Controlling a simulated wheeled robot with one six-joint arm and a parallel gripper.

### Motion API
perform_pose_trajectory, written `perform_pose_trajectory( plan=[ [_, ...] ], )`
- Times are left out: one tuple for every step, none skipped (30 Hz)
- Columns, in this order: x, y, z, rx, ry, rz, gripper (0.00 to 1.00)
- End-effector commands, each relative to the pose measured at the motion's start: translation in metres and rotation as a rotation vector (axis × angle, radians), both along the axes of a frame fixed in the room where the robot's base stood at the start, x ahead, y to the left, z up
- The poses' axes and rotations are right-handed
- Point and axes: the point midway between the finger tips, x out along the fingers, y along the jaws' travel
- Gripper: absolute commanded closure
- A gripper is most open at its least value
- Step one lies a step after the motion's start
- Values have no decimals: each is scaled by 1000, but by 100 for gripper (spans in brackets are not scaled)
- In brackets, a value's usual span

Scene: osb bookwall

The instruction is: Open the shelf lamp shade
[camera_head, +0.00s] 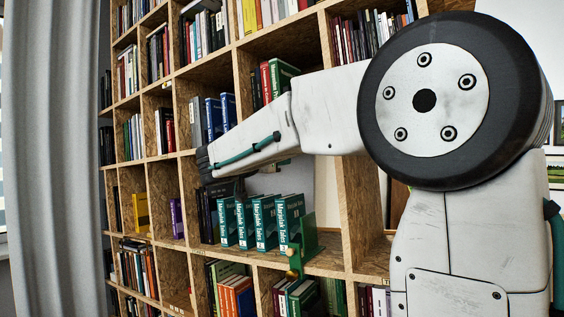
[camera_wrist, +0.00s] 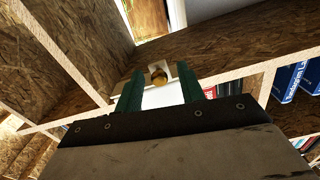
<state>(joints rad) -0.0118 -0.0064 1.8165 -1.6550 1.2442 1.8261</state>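A round brass-coloured knob (camera_wrist: 158,76) on a pale plate (camera_wrist: 160,96) shows in the wrist view; I take this for the lamp shade, but its full shape is hidden. My gripper (camera_wrist: 160,72) is open. Its two green fingers stand on either side of the knob with a gap at each side, and I cannot tell the depth between them. In the camera_head view my gripper (camera_head: 207,172) is at the shelf front, above the row of green books; its fingers and the knob are not clear there.
A wooden bookwall (camera_head: 345,215) fills the view. Green books (camera_head: 263,220) stand below my arm, beside a green upright piece (camera_head: 308,235) with a brass-coloured part. Blue books (camera_head: 214,118) stand above my gripper. Shelf boards (camera_wrist: 235,62) surround the gripper closely. A grey curtain (camera_head: 55,150) hangs at left.

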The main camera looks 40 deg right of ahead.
Motion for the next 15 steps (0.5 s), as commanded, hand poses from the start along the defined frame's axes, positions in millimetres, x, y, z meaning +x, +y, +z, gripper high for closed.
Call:
perform_pose_trajectory(
  plan=[
    [2, -9, -1, 0, 1, -4, 61],
    [4, -13, -1, -1, 2, -4, 61],
    [6, -17, 0, 0, 1, -2, 61],
    [7, -20, 0, 0, 1, -3, 61],
    [7, -23, 0, 0, 1, -3, 61],
    [8, -26, 0, 0, 1, -2, 61],
    [9, -27, 0, 0, 1, -2, 61],
    [10, -28, 0, 1, 1, -1, 61],
    [10, -30, 0, 1, 1, -1, 61],
    [10, -30, 0, 1, 1, 0, 61],
    [10, -30, 0, 1, 1, 0, 61],
    [11, -30, 0, 1, 1, 0, 61],
    [11, -30, 0, 1, 1, 0, 61],
    [10, -30, 0, 1, 1, 0, 61],
    [10, -30, 0, 1, 1, 0, 61]
  ],
)
